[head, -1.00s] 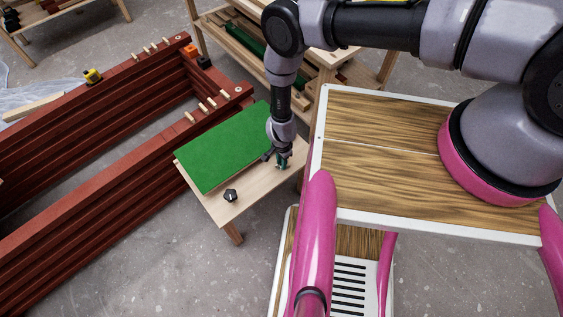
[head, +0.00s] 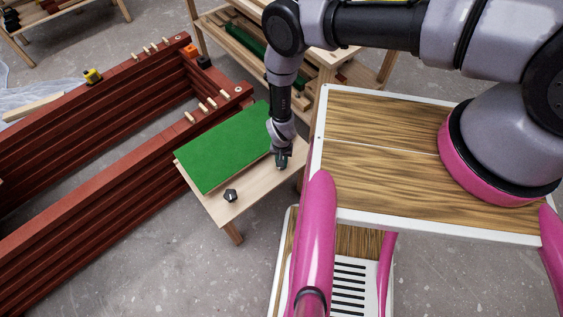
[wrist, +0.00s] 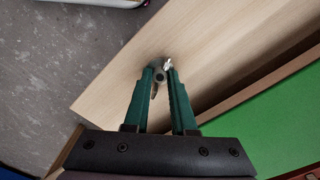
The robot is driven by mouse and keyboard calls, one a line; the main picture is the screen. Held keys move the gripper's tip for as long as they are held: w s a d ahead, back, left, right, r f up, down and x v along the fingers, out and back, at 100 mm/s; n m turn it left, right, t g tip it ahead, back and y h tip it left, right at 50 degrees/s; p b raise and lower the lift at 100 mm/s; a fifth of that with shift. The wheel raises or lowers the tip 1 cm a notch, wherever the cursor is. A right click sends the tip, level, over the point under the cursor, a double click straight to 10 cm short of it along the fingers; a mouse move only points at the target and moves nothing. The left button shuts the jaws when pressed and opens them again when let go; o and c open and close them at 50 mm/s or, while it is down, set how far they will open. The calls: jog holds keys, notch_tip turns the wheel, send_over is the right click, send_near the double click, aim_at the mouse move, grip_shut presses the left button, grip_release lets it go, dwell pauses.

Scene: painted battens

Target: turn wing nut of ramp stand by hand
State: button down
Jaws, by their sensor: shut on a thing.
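The ramp stand (head: 252,194) is a low pale wooden bench with a green board (head: 225,147) on its top. My gripper (head: 281,166) points down at the bare wood near the stand's right end. In the wrist view, my gripper (wrist: 159,76) has its two green fingers closed around a small grey wing nut (wrist: 159,78). One light metal wing shows at the right fingertip, and a round centre sits between the tips. In the head view the wing nut is hidden by my gripper.
A dark knob (head: 230,195) stands on the bare wood left of my gripper. Long dark-red battens (head: 110,175) lie to the left with small wooden pegs on top. A wooden shelf (head: 325,62) stands behind. Grey floor is open in front.

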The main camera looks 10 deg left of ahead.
jog(key=shift+w+n, duration=0.1)
jog(key=shift+n, duration=0.2)
jog(key=c, duration=0.7)
grip_release()
jog(key=shift+c, duration=0.2)
notch_tip(320, 180, up, 11)
jog(key=shift+f, duration=0.1)
